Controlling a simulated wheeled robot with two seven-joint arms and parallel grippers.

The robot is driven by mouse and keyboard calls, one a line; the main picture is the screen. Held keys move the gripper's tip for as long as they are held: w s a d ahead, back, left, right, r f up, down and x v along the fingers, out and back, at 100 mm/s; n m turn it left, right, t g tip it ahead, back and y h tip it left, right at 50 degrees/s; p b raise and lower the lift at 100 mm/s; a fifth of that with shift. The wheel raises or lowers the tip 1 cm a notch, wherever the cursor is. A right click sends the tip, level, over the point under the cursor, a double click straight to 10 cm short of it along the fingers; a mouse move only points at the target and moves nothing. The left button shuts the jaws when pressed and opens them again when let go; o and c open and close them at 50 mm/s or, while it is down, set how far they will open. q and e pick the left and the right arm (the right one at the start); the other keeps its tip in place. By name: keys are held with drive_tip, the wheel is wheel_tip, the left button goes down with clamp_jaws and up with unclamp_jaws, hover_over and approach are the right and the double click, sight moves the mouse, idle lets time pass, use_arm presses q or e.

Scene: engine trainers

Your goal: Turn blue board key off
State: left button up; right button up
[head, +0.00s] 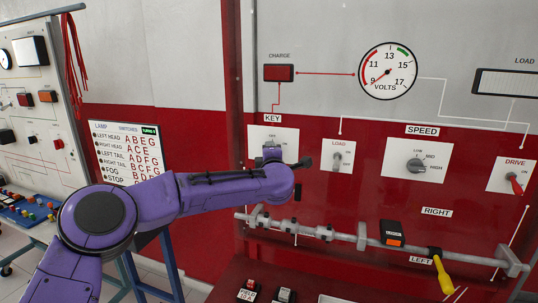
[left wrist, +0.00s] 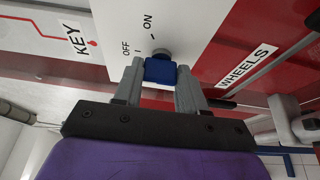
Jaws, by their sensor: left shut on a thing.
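The blue key (left wrist: 161,70) sits in a grey round lock on a white plate (left wrist: 170,18) marked OFF and ON, next to the KEY label (left wrist: 76,40). My left gripper (left wrist: 161,80) is shut on the blue key, with one grey finger on each side of it. I cannot tell for sure which mark the key points to. In the head view my left gripper (head: 272,153) is at the lower part of the KEY plate (head: 288,134), and the arm hides much of the plate. My right gripper is not in view.
The LOAD switch (head: 338,160) is close to the right of my left wrist. A SPEED knob (head: 416,165) and red DRIVE switch (head: 516,182) are farther right. A grey rail (head: 330,235) with a yellow-handled tool (head: 442,275) runs below. A volts gauge (head: 388,71) is above.

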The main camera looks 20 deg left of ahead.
use_arm(q)
drive_tip(key=o, duration=1.1)
drive_tip(key=shift+c, duration=0.2)
drive_tip(key=b+v, duration=0.4)
drive_tip(key=v, duration=0.6)
drive_tip(key=shift+s, duration=0.3)
